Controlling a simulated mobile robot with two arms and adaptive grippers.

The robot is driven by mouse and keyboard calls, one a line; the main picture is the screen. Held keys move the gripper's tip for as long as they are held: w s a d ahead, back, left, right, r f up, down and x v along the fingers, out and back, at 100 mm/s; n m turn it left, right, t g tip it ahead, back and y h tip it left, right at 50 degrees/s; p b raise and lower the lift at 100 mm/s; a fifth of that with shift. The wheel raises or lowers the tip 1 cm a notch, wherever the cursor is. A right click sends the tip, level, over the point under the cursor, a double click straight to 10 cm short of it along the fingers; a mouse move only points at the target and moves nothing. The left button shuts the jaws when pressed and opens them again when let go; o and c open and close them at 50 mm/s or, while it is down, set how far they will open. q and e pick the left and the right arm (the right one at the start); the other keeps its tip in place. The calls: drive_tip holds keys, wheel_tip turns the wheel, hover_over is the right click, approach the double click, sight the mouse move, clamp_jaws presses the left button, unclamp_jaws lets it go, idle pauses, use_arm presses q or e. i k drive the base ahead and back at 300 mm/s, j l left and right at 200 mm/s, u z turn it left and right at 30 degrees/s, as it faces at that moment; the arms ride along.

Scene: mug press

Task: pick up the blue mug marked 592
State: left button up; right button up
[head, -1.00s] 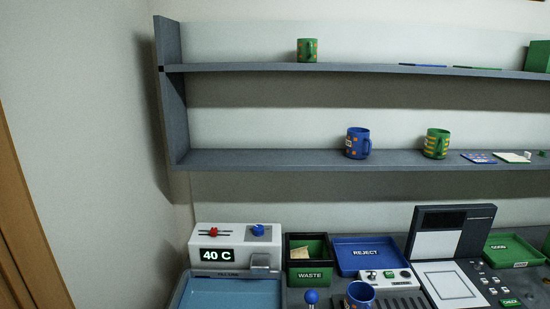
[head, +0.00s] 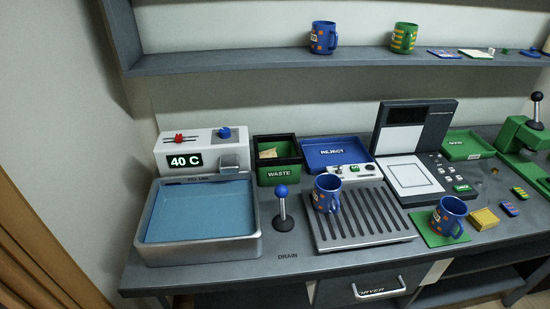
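Three blue mugs with orange patches are in the head view. One blue mug (head: 324,37) stands on the wall shelf. A second blue mug (head: 327,192) stands on the slatted drain rack (head: 390,232). A third blue mug (head: 449,216) stands on a green mat (head: 424,229) at the right of the rack. The markings are too small to read, so I cannot tell which mug is 592. Neither of my grippers is in view.
A basin of blue water (head: 203,208) and a blue-knobbed lever (head: 283,210) are left of the rack. Behind are the waste bin (head: 279,174), blue reject tray (head: 366,148) and a screen device (head: 411,128). A green press (head: 527,135) stands at right.

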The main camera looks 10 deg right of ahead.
sight(449, 214)
drive_tip(key=l+z, duration=0.1)
drive_tip(key=z, duration=1.4)
